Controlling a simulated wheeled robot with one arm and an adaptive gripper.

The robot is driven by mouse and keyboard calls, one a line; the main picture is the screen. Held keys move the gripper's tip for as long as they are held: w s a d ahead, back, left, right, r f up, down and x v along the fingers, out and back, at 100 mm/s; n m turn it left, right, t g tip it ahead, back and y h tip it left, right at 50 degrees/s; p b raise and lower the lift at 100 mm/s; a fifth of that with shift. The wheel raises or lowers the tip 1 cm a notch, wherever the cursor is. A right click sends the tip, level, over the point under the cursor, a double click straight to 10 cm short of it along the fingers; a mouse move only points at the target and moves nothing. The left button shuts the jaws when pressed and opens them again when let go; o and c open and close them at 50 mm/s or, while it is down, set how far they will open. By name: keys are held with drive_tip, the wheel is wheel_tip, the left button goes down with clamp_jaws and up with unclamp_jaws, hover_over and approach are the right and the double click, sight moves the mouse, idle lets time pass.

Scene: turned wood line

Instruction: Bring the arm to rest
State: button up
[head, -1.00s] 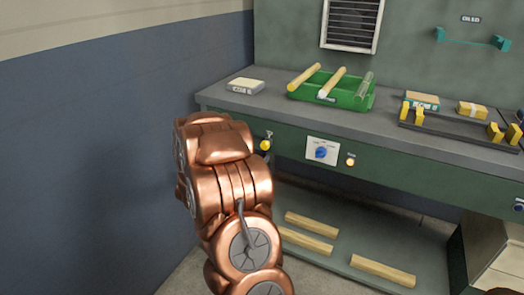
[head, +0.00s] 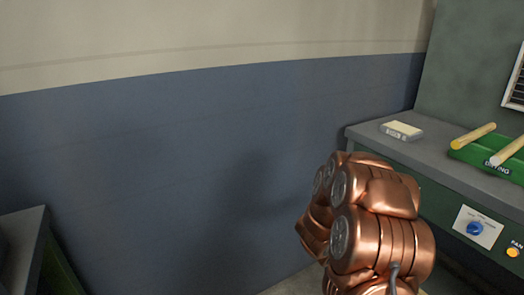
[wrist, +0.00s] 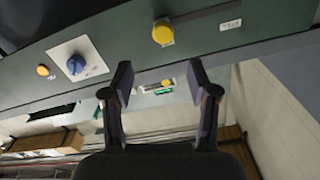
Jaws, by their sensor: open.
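My gripper (wrist: 158,85) shows in the wrist view with its two dark fingers spread apart and nothing between them. Beyond the fingers are the green bench front and the floor area, seen at a tilt. In the head view my copper arm is folded in front of the bench's left end, and the gripper itself is hidden there.
The bench (head: 440,165) is at the right, with a pale block (head: 401,130) and a green tray (head: 490,170) holding wooden rods. A blue knob (wrist: 75,65) and a yellow button (wrist: 163,33) are on its front. A bare blue wall (head: 180,180) fills the left. Another worktop edge (head: 22,225) is at lower left.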

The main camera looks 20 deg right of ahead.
drive_tip(key=w+a+f+n+t+y, duration=0.2)
drive_tip(key=w+a+n+t+y, duration=0.65)
drive_tip(key=w+a, duration=0.75)
drive_tip(key=s+a+n+g+y, duration=0.25)
drive_tip(key=a+y, duration=0.25)
drive_tip(key=a, duration=0.6)
drive_tip(key=s+a+n+g+y, duration=0.15)
drive_tip(key=s+a+y, duration=0.25)
drive_tip(key=a, duration=0.7)
drive_tip(key=s+a+n+g+y, duration=0.1)
drive_tip(key=s+a+n+g, duration=0.1)
drive_tip(key=s+a, duration=0.3)
drive_tip(key=s+a+n+g+y, duration=0.1)
drive_tip(key=s+a+n, duration=0.1)
drive_tip(key=s, duration=0.5)
drive_tip(key=s+d+r+n+g+h, duration=0.1)
drive_tip(key=s+r+n+g, duration=0.15)
drive_tip(key=s, duration=0.75)
drive_tip(key=s+d+r+n+g+h, duration=0.15)
drive_tip(key=s+g, duration=0.25)
drive_tip(key=s, duration=0.6)
wheel_tip(320, 180, up, 22)
drive_tip(key=t+p, duration=0.1)
drive_tip(key=p, duration=2)
drive_tip(key=shift+s+a+m+y, duration=0.15)
drive_tip(key=shift+a+m+y, duration=0.05)
drive_tip(key=shift+m+y, duration=0.25)
